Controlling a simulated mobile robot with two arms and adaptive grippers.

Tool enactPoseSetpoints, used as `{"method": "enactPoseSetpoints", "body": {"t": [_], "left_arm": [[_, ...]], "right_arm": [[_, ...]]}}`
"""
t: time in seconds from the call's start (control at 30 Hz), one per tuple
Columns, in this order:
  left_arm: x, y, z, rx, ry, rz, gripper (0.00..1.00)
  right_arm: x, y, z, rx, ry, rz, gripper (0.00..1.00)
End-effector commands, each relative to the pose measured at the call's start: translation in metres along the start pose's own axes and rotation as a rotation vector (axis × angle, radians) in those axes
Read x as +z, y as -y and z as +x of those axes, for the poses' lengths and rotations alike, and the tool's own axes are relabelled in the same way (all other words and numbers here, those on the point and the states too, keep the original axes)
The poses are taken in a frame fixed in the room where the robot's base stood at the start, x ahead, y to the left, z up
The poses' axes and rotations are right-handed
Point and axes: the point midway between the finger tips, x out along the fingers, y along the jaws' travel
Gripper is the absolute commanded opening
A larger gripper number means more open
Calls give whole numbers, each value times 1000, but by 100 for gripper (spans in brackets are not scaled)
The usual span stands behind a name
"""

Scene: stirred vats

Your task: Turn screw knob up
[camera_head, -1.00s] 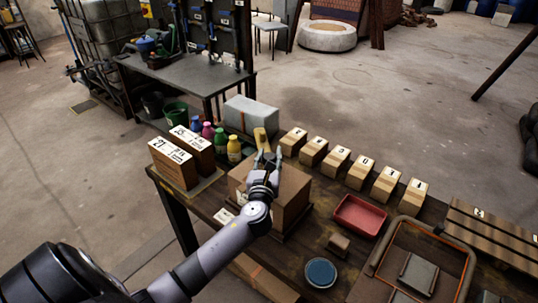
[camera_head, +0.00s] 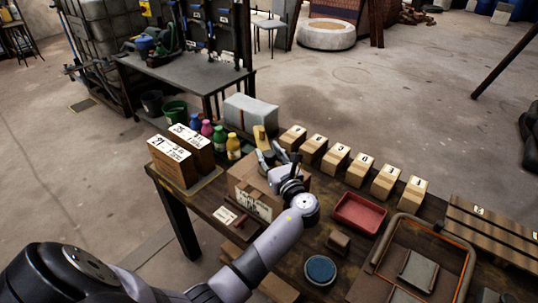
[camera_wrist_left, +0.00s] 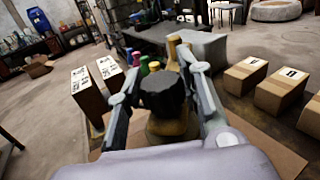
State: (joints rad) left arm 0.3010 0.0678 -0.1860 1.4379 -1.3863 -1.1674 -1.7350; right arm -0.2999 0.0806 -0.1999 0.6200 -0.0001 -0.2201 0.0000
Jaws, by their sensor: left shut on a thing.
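The black screw knob (camera_wrist_left: 165,92) sits on a brass-coloured base (camera_wrist_left: 172,127) in the left wrist view. My left gripper (camera_wrist_left: 160,72) has a finger on each side of the knob and is shut on it. In the head view my left gripper (camera_head: 275,160) is over the top of a brown box (camera_head: 240,188) with a label on its front. The knob is hidden there by the gripper and wrist. My right gripper is not in view.
Two labelled boxes (camera_head: 172,162) and several coloured bottles (camera_head: 233,147) stand left of the brown box. A yellow upright piece (camera_head: 260,136) is just behind it. Numbered wooden blocks (camera_head: 336,158) line the back edge. A red tray (camera_head: 359,214) and blue disc (camera_head: 320,269) lie to the right.

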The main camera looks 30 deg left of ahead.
Motion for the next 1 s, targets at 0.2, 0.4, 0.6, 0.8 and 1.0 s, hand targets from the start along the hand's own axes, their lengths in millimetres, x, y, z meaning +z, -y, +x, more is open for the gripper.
{"method": "enactPoseSetpoints", "body": {"t": [0.2,0.4,0.6,0.8,1.0], "left_arm": [[0,-1,1,6,0,2,5],[0,-1,1,5,0,2,37],[0,-1,1,4,-1,1,50],[0,-1,0,3,-1,1,54],[-1,0,-2,2,-1,0,54]], "right_arm": [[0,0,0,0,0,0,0],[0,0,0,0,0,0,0],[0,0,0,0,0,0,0],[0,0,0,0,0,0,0],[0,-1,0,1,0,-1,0]]}}
